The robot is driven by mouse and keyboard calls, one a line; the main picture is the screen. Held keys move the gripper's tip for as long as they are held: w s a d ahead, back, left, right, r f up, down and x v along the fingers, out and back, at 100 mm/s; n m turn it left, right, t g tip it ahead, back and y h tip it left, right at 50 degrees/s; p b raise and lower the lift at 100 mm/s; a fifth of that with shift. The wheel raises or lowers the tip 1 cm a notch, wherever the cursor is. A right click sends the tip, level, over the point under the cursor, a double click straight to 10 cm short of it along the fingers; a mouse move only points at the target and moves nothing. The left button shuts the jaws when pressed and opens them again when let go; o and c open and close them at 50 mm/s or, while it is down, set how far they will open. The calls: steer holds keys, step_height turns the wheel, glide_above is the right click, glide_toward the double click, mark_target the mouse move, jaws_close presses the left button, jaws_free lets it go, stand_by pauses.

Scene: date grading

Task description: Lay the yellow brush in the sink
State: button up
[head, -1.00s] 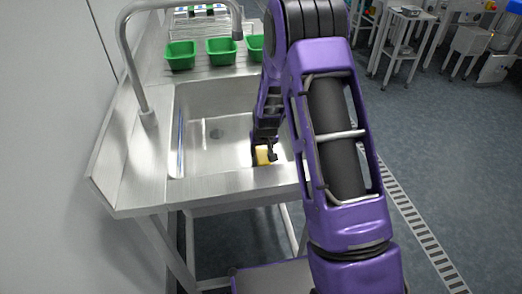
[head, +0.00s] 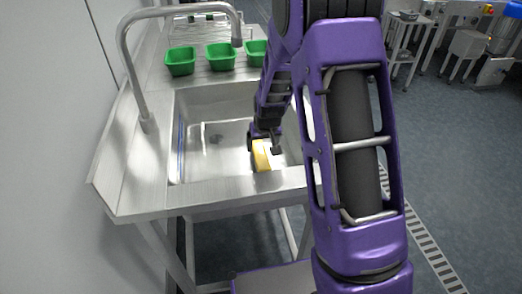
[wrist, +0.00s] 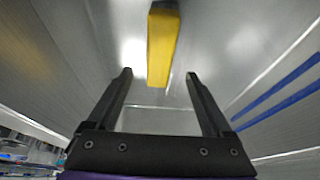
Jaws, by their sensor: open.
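The yellow brush (head: 261,156) is in the steel sink (head: 200,150), near its front wall. In the wrist view the yellow brush (wrist: 162,45) lies beyond my fingertips, and its top end is darker. My gripper (head: 265,143) is just above and behind the brush in the head view. In the wrist view my gripper (wrist: 160,75) has its two fingers wide apart with nothing between them. The brush looks apart from both fingers. Part of the sink's right side is hidden behind my arm.
A curved faucet (head: 128,60) rises at the sink's left and arches over the back. Green trays (head: 181,61) stand on the drainboard behind the sink. Blue strips (wrist: 280,90) show at the right in the wrist view. The sink's left part is clear.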

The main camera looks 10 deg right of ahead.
steer(key=shift+v, duration=1.9)
